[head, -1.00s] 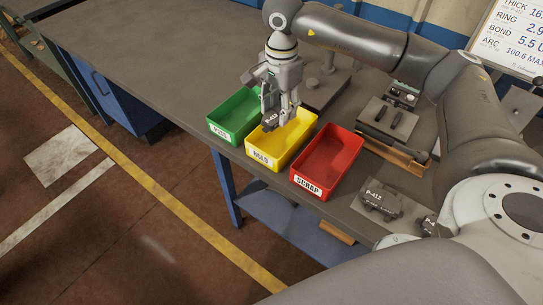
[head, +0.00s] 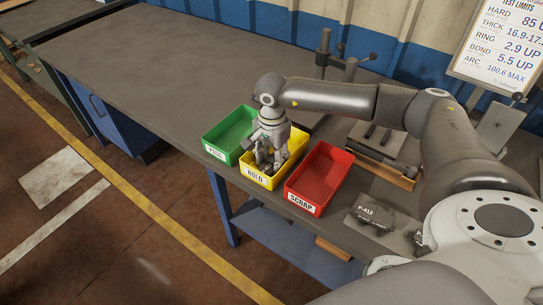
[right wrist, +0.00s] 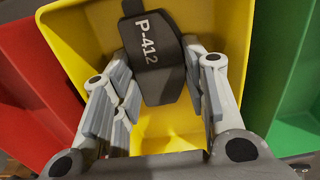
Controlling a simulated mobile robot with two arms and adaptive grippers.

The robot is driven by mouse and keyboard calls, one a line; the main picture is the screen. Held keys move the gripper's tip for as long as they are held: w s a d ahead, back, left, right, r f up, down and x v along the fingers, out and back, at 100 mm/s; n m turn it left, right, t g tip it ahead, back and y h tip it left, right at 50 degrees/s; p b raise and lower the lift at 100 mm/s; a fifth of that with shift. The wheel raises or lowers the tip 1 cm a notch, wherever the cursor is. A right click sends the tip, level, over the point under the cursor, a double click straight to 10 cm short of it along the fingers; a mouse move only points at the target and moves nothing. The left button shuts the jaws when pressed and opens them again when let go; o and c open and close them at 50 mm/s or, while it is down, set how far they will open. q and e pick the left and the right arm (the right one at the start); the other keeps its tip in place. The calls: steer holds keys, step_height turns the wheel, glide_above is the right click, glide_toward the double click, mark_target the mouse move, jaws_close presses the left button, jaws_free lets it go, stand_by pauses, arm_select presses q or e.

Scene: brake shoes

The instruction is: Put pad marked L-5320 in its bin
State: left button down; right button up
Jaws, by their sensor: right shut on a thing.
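My right gripper (head: 268,160) is down inside the yellow HOLD bin (head: 257,178), pointing downward. In the right wrist view its fingers (right wrist: 160,90) are shut on a dark brake pad (right wrist: 155,72), whose visible face reads P-412. The pad is within the yellow bin's walls; I cannot tell whether it touches the floor. The mark L-5320 is not readable in any view. The green bin (head: 217,152) stands left of the yellow one, its label too small to read surely. The red SCRAP bin (head: 304,205) stands right of it. My left gripper is not in view.
Dark strips lie on a fixture (head: 376,135) behind the red bin. A test-limits board (head: 505,45) stands at the back right. The bench's left part (head: 150,60) is clear.

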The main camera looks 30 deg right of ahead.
mark_target(272, 162)
steer(key=shift+f+b, duration=0.2)
steer(key=shift+b, duration=0.1)
steer(key=o, duration=1.1)
steer(key=shift+c, duration=0.2)
steer(key=shift+r, duration=0.15)
steer(key=shift+r+p, duration=0.25)
steer(key=shift+p, duration=0.15)
step_height(272, 162, up, 12)
steer(key=b, duration=0.2)
steer(key=shift+f, duration=0.15)
